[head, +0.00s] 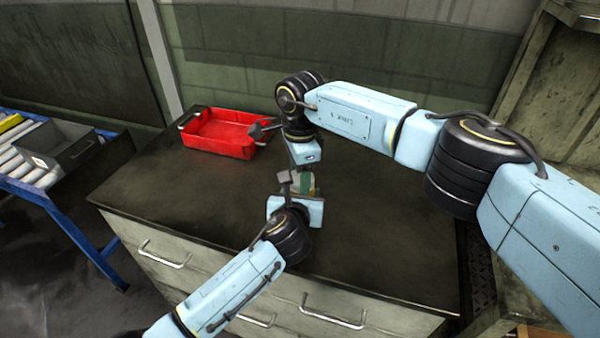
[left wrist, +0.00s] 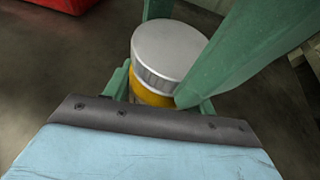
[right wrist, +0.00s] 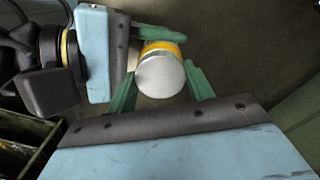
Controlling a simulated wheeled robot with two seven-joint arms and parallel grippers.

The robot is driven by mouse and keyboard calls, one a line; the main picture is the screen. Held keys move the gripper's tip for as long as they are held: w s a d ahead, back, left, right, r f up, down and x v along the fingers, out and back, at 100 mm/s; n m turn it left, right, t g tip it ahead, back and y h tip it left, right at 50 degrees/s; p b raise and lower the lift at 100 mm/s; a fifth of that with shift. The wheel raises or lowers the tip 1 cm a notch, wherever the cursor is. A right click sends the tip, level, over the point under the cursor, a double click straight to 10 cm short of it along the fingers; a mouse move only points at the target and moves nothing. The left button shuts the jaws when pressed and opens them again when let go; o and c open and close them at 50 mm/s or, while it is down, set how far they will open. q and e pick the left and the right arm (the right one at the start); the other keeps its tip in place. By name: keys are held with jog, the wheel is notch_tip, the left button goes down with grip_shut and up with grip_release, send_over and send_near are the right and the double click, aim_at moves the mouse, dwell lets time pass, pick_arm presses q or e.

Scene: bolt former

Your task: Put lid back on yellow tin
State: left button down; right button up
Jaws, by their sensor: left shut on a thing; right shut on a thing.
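The yellow tin (left wrist: 150,96) stands upright in the left wrist view, with the silver lid (left wrist: 170,48) over its top. My left gripper (left wrist: 162,96) is shut on the yellow body. My right gripper (right wrist: 162,86) comes from above and is shut on the lid, one green finger on each side. In the right wrist view the lid (right wrist: 160,76) faces the camera and a band of the yellow tin (right wrist: 163,47) shows behind it. Whether the lid is fully seated cannot be told. In the head view the grippers mostly hide the tin.
A red tray (head: 218,133) sits at the back left of the dark worktop (head: 190,190). A blue-framed rack with a grey bin (head: 70,147) stands at the left. The worktop left of the grippers is clear. A wall runs along the back.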

pick_arm(q)
jog(key=shift+s+d+r, duration=0.1)
jog(key=shift+d, duration=0.15)
pick_arm(e)
jog(key=o, duration=1)
jog(key=shift+a+r, duration=0.1)
pick_arm(q)
jog(key=shift+a, duration=0.15)
pick_arm(e)
jog(key=shift+o, duration=0.5)
pick_arm(q)
jog(key=shift+a, duration=0.15)
pick_arm(e)
jog(key=shift+s+a, duration=0.1)
jog(key=shift+s, duration=0.05)
pick_arm(q)
jog(key=shift+a+f, duration=0.1)
jog(key=shift+f, duration=0.3)
pick_arm(e)
notch_tip(320, 180, up, 4)
jog(key=shift+r, duration=0.4)
pick_arm(q)
jog(key=shift+r, duration=0.15)
jog(key=shift+d+r, duration=0.2)
pick_arm(e)
jog(key=o, duration=0.6)
jog(key=shift+f, duration=0.2)
jog(key=shift+c, duration=0.2)
notch_tip(320, 180, up, 12)
